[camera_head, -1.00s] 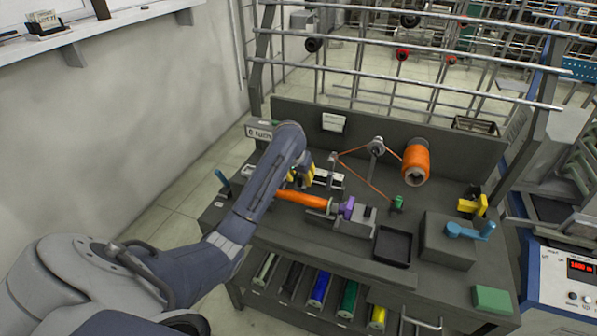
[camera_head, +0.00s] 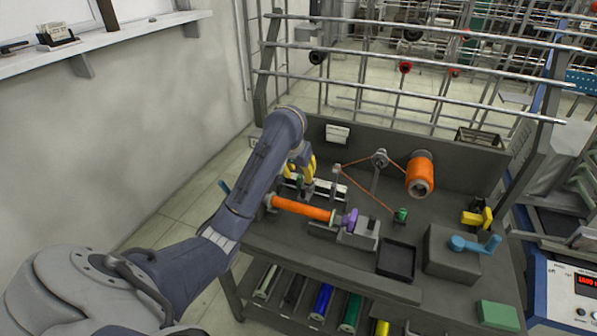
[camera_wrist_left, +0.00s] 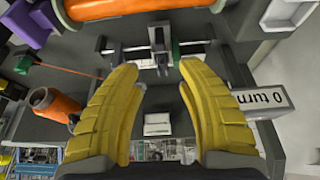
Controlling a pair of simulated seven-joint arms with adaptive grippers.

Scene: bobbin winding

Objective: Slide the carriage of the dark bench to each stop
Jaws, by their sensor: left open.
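The dark bench (camera_head: 278,250) fills the middle of the head view. Its carriage (camera_head: 309,187), a small grey block with an upright post, sits on a pale rail (camera_head: 331,188) behind the orange bobbin (camera_head: 303,210). My left gripper (camera_head: 301,167) is over the rail's left part, its yellow fingers open and pointing down. In the left wrist view the open fingers (camera_wrist_left: 158,67) point toward the carriage (camera_wrist_left: 158,42), which stands between and beyond the tips. I cannot tell whether the fingers touch the carriage. My right gripper is not in view.
A purple piece (camera_head: 350,219) holds the bobbin's right end. An orange thread spool (camera_head: 420,176) and a pulley post (camera_head: 379,160) stand behind. A black tray (camera_head: 397,260) and a box with a blue crank (camera_head: 474,243) are to the right.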

